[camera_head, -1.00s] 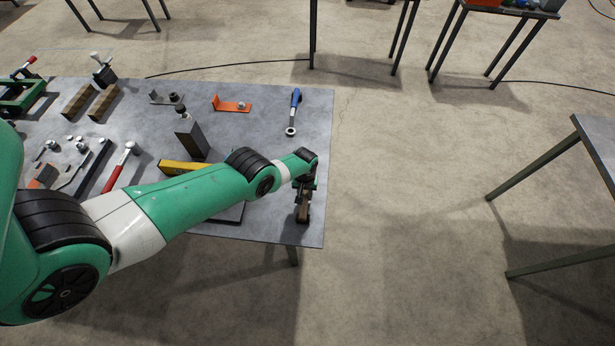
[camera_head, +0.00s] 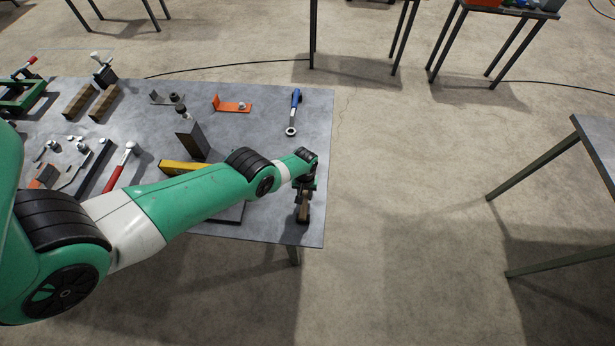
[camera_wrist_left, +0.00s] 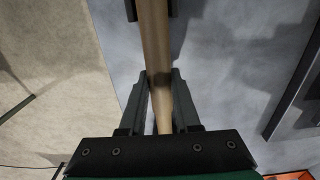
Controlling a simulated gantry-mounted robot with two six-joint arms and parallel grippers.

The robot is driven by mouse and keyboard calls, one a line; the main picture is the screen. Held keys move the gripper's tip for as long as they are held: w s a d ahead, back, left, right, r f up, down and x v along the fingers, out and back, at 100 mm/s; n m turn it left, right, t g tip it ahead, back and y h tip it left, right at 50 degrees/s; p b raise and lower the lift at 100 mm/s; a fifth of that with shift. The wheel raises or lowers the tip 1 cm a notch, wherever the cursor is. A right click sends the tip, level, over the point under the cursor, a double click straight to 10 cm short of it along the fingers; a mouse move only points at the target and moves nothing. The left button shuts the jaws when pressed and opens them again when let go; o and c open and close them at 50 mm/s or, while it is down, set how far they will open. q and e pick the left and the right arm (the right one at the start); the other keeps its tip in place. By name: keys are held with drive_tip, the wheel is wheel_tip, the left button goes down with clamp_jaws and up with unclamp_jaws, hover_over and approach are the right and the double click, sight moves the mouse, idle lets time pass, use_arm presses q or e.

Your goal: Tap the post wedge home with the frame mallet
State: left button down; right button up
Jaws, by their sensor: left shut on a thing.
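My left gripper (camera_head: 304,200) is over the right front part of the grey table. In the left wrist view its fingers (camera_wrist_left: 160,95) are shut on a round pale wooden handle, which I take for the frame mallet (camera_wrist_left: 155,40). The handle runs away between the fingers to dark pieces at the top edge, perhaps the mallet head, cut off there. In the head view only a small brown and dark part shows below the wrist. I cannot make out the post wedge in either view. My right gripper is not in view.
The grey table (camera_head: 270,160) holds a dark upright block (camera_head: 192,140), a yellow bar (camera_head: 180,167), a red-handled tool (camera_head: 121,166), a blue-handled wrench (camera_head: 293,112), an orange bracket (camera_head: 232,105) and wooden blocks (camera_head: 78,100). My left arm hides the front middle. Open floor lies to the right.

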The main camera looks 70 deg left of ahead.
sight(305, 194)
use_arm(q)
drive_tip(key=shift+w+r+p, duration=0.1)
drive_tip(key=shift+r+p, duration=3)
drive_tip(key=shift+r, duration=0.4)
wheel_tip(305, 194, up, 12)
drive_tip(key=p, duration=1.2)
drive_tip(key=shift+a, duration=0.1)
